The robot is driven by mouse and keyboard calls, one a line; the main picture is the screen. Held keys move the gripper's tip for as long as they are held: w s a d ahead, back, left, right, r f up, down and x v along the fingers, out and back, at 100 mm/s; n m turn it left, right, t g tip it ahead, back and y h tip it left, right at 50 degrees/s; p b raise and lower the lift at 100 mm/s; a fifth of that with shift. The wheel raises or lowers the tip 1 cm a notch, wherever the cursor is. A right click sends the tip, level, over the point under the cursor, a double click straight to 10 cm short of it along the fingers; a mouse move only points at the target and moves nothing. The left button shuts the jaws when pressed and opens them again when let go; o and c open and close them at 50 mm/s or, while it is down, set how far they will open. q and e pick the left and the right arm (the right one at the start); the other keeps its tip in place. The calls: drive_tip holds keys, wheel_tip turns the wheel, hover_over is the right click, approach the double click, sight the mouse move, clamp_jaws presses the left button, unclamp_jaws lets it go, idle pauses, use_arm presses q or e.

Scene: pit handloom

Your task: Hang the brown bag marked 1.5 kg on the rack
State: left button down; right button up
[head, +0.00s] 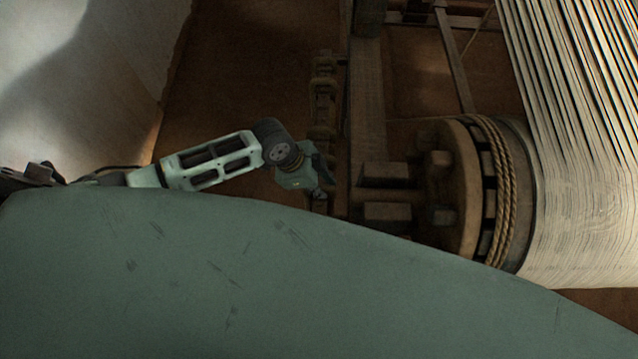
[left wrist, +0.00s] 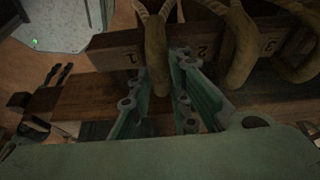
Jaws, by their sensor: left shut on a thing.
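My left gripper (left wrist: 160,92) has its two green fingers on either side of a brown bag (left wrist: 156,58) in the left wrist view and is shut on it. No weight mark on this bag can be read. It is at the wooden rack (left wrist: 112,50), between the numbers 1 and 2; I cannot tell whether it hangs there. In the head view my left gripper (head: 308,172) is small and dark beside the narrow rack (head: 324,100), and the bag cannot be made out. My right gripper is not in view.
A wooden loom roller (head: 455,190) with rope and pale warp threads (head: 585,150) stands right of the rack. A pale wall (head: 80,70) is at left.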

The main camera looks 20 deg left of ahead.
use_arm(q)
drive_tip(key=c, duration=1.6)
unclamp_jaws()
drive_tip(key=shift+o, duration=0.2)
drive_tip(key=shift+s+a+f, duration=0.1)
drive_tip(key=shift+s+f, duration=0.05)
drive_tip(key=shift+f, duration=0.05)
drive_tip(key=v, duration=1.2)
drive_tip(key=shift+r, duration=0.15)
